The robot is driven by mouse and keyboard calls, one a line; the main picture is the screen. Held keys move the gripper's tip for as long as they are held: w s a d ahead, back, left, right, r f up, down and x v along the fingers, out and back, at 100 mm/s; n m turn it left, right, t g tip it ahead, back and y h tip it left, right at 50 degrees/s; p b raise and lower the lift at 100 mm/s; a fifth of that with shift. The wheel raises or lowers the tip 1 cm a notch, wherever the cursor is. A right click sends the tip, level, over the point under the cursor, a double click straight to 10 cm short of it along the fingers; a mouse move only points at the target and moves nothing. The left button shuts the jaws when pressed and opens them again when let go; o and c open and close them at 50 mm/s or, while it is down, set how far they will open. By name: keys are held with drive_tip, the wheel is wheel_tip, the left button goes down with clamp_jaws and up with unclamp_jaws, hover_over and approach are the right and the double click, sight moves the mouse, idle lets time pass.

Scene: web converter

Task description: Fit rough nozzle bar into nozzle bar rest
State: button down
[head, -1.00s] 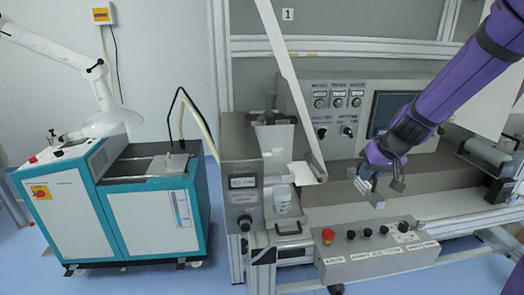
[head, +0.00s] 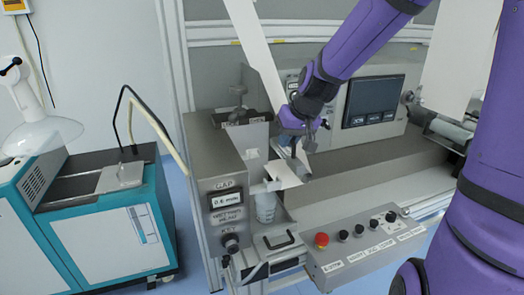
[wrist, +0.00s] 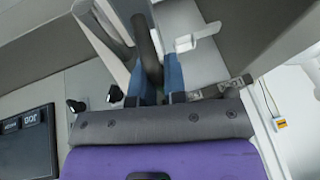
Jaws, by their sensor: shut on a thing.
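My gripper (head: 303,150) is over the machine, close to the lower end of the white web. In the wrist view, its two blue fingers (wrist: 153,68) are shut on a dark grey bar, the rough nozzle bar (wrist: 148,38), which points away from the wrist. In the head view the bar (head: 303,162) is small and partly hidden by the gripper. A small pale bracket (wrist: 198,38) lies ahead and to the right of the bar, apart from it. I cannot tell whether this bracket is the nozzle bar rest; no other rest is clearly visible.
The white web (head: 257,60) slants down beside my gripper. A clear cup (head: 265,207) stands below, beside the gap display box (head: 228,205). The button panel (head: 365,245) is in front, the screen cabinet (head: 375,100) behind. The grey bench (head: 365,175) at right is largely clear.

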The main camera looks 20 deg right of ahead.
drive_tip(key=w+a+f, duration=0.3)
drive_tip(key=a+f, duration=0.1)
drive_tip(key=a, duration=0.1)
drive_tip(key=shift+w+a, duration=0.3)
drive_tip(key=shift+f, duration=0.15)
drive_tip(key=c, duration=1.2)
unclamp_jaws()
drive_tip(key=shift+o, duration=0.2)
drive_tip(key=v, duration=1.2)
